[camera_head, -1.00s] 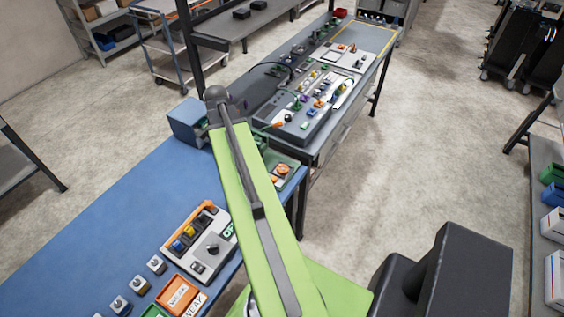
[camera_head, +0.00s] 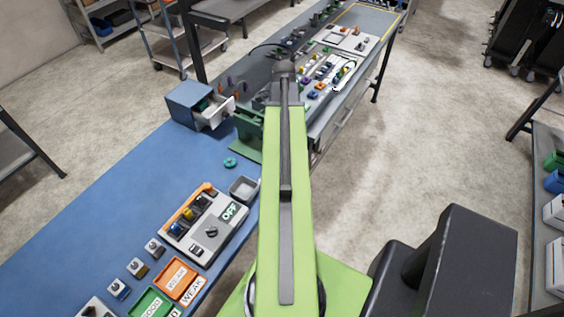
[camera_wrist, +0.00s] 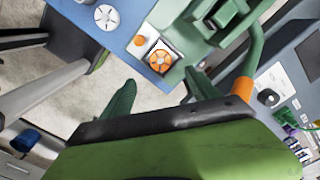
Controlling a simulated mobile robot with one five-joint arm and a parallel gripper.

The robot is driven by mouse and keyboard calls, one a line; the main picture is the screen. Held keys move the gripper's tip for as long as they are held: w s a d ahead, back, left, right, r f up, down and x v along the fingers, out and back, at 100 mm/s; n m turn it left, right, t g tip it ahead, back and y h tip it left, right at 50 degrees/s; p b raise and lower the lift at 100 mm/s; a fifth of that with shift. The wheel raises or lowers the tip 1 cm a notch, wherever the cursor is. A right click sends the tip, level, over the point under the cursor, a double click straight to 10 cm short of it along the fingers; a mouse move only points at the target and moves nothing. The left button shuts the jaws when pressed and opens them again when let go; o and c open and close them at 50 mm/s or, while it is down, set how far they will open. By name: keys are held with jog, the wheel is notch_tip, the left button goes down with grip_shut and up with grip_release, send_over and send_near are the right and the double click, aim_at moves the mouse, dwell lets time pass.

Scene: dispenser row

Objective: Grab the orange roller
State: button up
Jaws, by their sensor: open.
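In the wrist view, an orange spoked wheel (camera_wrist: 160,59), which looks like the orange roller, sits on a small white base near the edge of the blue table. A plain orange disc (camera_wrist: 139,40) lies beside it, and an orange cylinder (camera_wrist: 243,89) sits on the end of a green lever. My gripper (camera_wrist: 160,92) is open at the lower middle of the wrist view, its dark green fingers apart and nothing between them; the wheel shows beyond them. In the head view, my arm hides the wheel and my gripper.
A green press (camera_head: 246,124) stands close to my arm, also filling the top of the wrist view (camera_wrist: 215,22). A blue box (camera_head: 187,104) has its drawer (camera_head: 216,113) open. A control panel (camera_head: 208,226) and labelled trays (camera_head: 176,277) occupy the near table.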

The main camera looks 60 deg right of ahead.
notch_tip(320, 180, down, 10)
jog(key=b, duration=0.8)
jog(key=shift+w+f+b, duration=0.1)
jog(key=shift+w+b, duration=0.05)
jog(key=shift+b, duration=0.15)
jog(key=shift+r, duration=0.2)
jog(key=c, duration=1.5)
jog(key=shift+o, duration=0.2)
